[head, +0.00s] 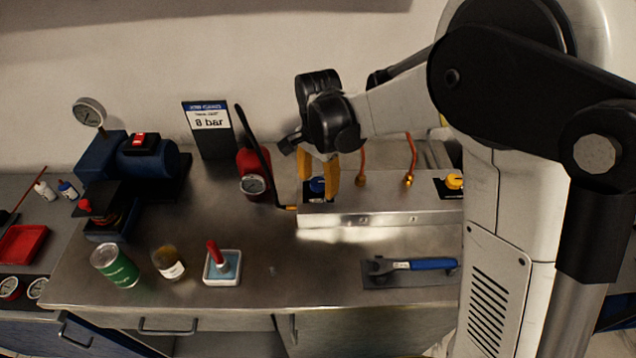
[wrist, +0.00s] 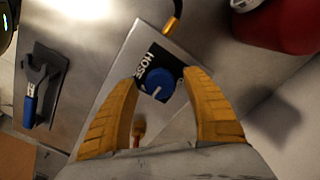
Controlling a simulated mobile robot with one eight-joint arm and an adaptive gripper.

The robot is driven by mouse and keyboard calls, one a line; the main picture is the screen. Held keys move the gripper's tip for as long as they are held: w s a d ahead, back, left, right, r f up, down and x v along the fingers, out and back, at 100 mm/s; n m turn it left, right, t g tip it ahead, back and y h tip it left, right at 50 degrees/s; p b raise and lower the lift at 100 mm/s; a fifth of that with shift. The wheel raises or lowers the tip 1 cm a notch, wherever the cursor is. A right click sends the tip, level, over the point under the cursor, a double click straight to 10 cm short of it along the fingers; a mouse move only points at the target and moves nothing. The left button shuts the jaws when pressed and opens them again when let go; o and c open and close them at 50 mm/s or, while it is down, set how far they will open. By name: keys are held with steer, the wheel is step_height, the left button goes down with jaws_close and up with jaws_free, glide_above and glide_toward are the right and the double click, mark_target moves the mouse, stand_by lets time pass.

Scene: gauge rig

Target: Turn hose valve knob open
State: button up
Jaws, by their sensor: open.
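The hose valve knob (wrist: 159,84) is blue with a pale pointer line, on a black plate marked HOSE (wrist: 147,58). In the head view the blue knob (head: 317,186) shows at the left end of the metal manifold box (head: 380,217), partly hidden by my gripper. My gripper (head: 318,190) points down over that end, its two yellow fingers on either side of the knob. In the wrist view my gripper (wrist: 176,90) is open, the knob lies between the fingertips, and gaps show on both sides. I cannot tell how far down the fingertips reach.
A yellow knob (head: 454,181) is at the box's right end, with orange hoses (head: 410,160) behind. A red cylinder with a gauge (head: 252,172) stands left of the box. A blue-handled wrench (head: 420,264) lies in front. A sign (head: 209,128) reads 8 bar.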

steer(key=c, duration=1.2)
steer(key=shift+n, duration=0.4)
steer(key=n, duration=0.3)
steer(key=shift+n, duration=0.3)
steer(key=n, duration=0.4)
steer(key=shift+n+p, duration=0.3)
steer(key=shift+p, duration=0.1)
steer(key=n, duration=0.4)
steer(key=shift+n, duration=2.4)
